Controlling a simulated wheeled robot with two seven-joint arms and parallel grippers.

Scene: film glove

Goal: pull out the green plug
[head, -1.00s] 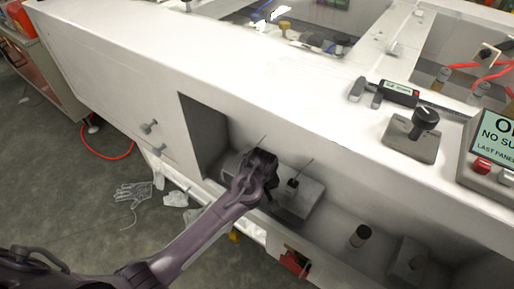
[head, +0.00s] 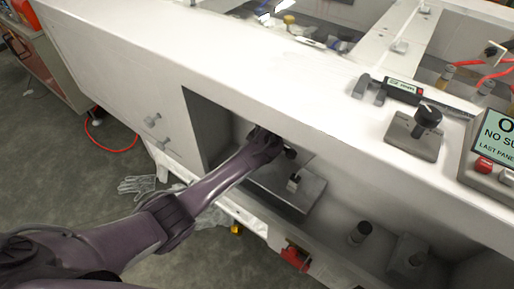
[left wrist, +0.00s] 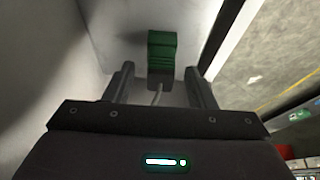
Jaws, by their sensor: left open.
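The green plug (left wrist: 162,54) shows in the left wrist view, upright against pale surfaces, with a grey lower part and a pale cable running from it toward my wrist. My left gripper (left wrist: 160,82) is open, its two dark fingers on either side of the line to the plug. The plug appears just beyond the fingertips, between them in the picture; I cannot tell whether they touch. In the head view my left gripper (head: 264,142) reaches into the recess of the white cabinet, and the plug is hidden there. My right gripper is in neither view.
The recess in the white cabinet (head: 250,70) holds a grey block (head: 290,187) with a small dark-topped post, and a black-capped knob (head: 361,233). A joystick box (head: 413,135) and a caliper (head: 402,91) sit on top. A glove (head: 137,186) lies on the floor.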

